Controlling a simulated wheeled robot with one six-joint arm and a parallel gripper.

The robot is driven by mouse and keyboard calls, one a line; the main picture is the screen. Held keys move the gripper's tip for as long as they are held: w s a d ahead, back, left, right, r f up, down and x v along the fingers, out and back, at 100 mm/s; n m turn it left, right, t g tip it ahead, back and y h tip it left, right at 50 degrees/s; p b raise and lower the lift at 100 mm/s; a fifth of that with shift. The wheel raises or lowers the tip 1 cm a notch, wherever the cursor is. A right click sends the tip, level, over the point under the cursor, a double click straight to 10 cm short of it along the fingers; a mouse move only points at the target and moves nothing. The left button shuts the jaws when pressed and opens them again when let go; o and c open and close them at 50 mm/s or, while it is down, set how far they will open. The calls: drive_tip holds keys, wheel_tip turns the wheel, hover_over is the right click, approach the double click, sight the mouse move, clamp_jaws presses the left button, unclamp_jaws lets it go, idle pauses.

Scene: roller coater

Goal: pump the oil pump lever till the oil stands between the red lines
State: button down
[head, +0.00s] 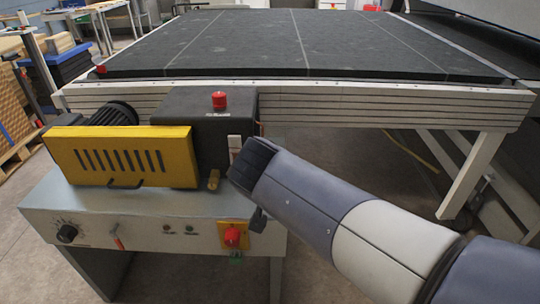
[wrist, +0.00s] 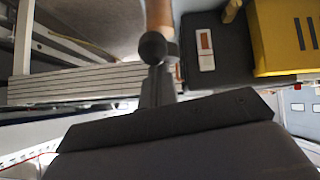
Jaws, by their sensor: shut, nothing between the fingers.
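The oil pump is a dark box (head: 190,108) with a red cap on top, to the right of the yellow guard. Its sight gauge (head: 235,146) is a small white plate on the front. The gauge also shows in the wrist view (wrist: 206,62), turned over, with a brownish strip inside; I cannot read the oil level against the red lines. In the wrist view the lever shows as a brown rod (wrist: 159,14) and a black ball knob (wrist: 152,48). My gripper (wrist: 158,75) is shut and empty, close by the knob; I cannot tell whether they touch. My wrist hides the lever in the head view.
The yellow slotted guard (head: 120,156) and a brass fitting (head: 214,179) are left of my arm. Below are the grey cabinet (head: 140,210) and a red button on a yellow plate (head: 232,235). The conveyor's pale side rail (head: 390,108) runs behind.

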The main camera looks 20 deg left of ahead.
drive_tip(key=shift+s+f+t+b, duration=0.2)
drive_tip(key=shift+f+t+b, duration=0.55)
drive_tip(key=shift+b, duration=1.25)
drive_tip(key=shift+s+f+t+b, duration=0.2)
drive_tip(key=shift+f+b, duration=0.95)
drive_tip(key=shift+b, duration=0.85)
drive_tip(key=shift+d+f+b, duration=0.1)
drive_tip(key=shift+f+b, duration=1.45)
drive_tip(key=shift+b, duration=1.15)
drive_tip(key=shift+s+f, duration=0.1)
drive_tip(key=shift+f, duration=0.25)
drive_tip(key=r+p, duration=0.1)
drive_tip(key=r, duration=0.1)
drive_tip(key=r+p, duration=0.1)
drive_tip(key=r, duration=0.1)
drive_tip(key=r+p, duration=0.1)
drive_tip(key=r, duration=0.1)
drive_tip(key=shift+a+p, duration=0.3)
drive_tip(key=shift+p, duration=0.05)
drive_tip(key=s+d+r, duration=0.1)
drive_tip(key=s+r, duration=0.1)
drive_tip(key=s, duration=0.7)
drive_tip(key=shift+d+r+p, duration=0.35)
drive_tip(key=shift+w, duration=0.1)
